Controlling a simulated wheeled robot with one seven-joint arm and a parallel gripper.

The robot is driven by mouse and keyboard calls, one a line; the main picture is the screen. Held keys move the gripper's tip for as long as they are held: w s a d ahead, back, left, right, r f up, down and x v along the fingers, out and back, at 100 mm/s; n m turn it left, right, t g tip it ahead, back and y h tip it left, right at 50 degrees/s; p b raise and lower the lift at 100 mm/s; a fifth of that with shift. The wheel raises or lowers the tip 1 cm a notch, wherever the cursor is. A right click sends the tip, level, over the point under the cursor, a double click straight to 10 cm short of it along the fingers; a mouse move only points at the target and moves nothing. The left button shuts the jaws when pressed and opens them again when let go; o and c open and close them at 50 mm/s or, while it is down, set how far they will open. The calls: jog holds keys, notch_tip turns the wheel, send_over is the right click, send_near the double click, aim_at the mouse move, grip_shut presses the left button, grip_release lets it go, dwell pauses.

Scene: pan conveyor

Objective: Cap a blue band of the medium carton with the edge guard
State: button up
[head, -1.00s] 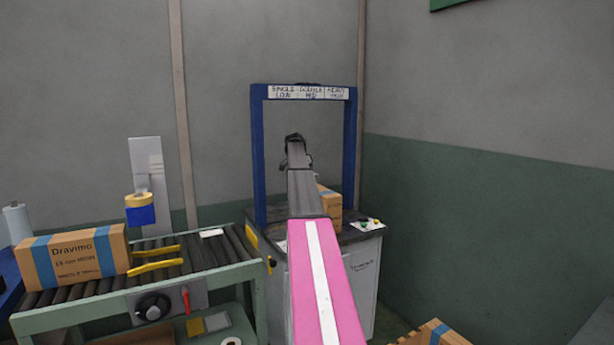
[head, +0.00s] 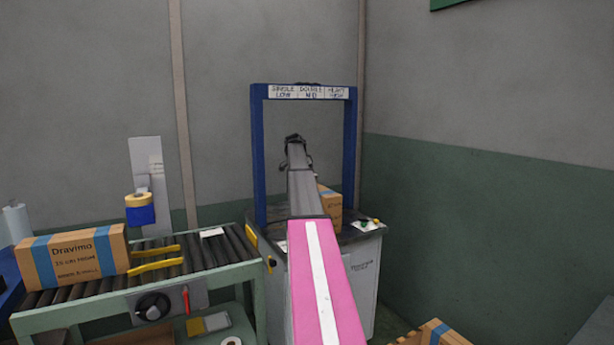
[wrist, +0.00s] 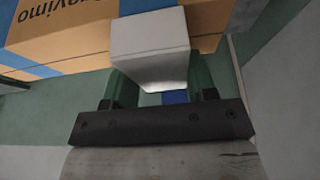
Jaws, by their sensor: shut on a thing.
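My gripper (wrist: 155,82) is shut on the edge guard (wrist: 150,42), a pale grey-white piece, in the wrist view. A cardboard carton (wrist: 70,40) with dark lettering and blue bands fills the upper left there. One blue band (wrist: 148,5) runs down to the guard's far side, and the guard overlaps the carton's edge in the picture. I cannot tell whether they touch. In the head view my arm hides the gripper and the guard. A carton (head: 331,208) shows partly behind the arm, under the blue arch.
The blue arch (head: 259,160) stands over a grey cabinet (head: 365,275) beside my arm. At left, another blue-banded carton (head: 75,258) lies on a roller conveyor (head: 205,258) with yellow guides. A further carton (head: 440,335) shows at the bottom edge.

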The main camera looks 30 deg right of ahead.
jog(key=shift+f, duration=0.65)
jog(key=o, duration=1)
jog(key=v, duration=1)
jog(key=shift+a+r, duration=0.15)
jog(key=shift+r, duration=0.25)
